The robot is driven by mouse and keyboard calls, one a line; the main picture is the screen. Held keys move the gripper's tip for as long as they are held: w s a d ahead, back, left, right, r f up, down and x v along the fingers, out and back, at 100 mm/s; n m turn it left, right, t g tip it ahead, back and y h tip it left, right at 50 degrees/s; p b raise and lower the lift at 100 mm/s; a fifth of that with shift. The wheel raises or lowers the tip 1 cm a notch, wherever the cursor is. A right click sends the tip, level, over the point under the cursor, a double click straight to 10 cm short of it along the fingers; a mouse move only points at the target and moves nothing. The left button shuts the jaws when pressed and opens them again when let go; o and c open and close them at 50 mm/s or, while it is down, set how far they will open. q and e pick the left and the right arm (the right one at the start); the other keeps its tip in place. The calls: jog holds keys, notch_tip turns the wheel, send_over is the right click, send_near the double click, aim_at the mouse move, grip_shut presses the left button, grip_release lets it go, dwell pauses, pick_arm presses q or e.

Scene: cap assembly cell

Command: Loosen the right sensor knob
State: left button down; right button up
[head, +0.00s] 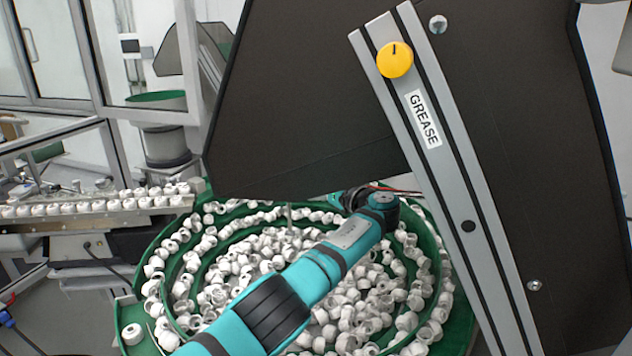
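A round yellow knob (395,60) with a short dark pointer mark near its top sits high on a slanted grey metal rail (462,185). A white label reading GREASE (423,119) is on the rail below it. No other knob shows, and I cannot tell whether this one is the right sensor knob. A teal arm of mine reaches from the lower left over the bowl, and its far end passes toward the rail and dark panel. Neither gripper shows, and nothing visible touches the knob.
A large dark panel (530,130) fills the right side around the rail. Below is a green round bowl (178,243) full of white caps (235,262). A track with a row of caps (95,203) runs at left. Glass guarding and a drum (166,146) stand behind.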

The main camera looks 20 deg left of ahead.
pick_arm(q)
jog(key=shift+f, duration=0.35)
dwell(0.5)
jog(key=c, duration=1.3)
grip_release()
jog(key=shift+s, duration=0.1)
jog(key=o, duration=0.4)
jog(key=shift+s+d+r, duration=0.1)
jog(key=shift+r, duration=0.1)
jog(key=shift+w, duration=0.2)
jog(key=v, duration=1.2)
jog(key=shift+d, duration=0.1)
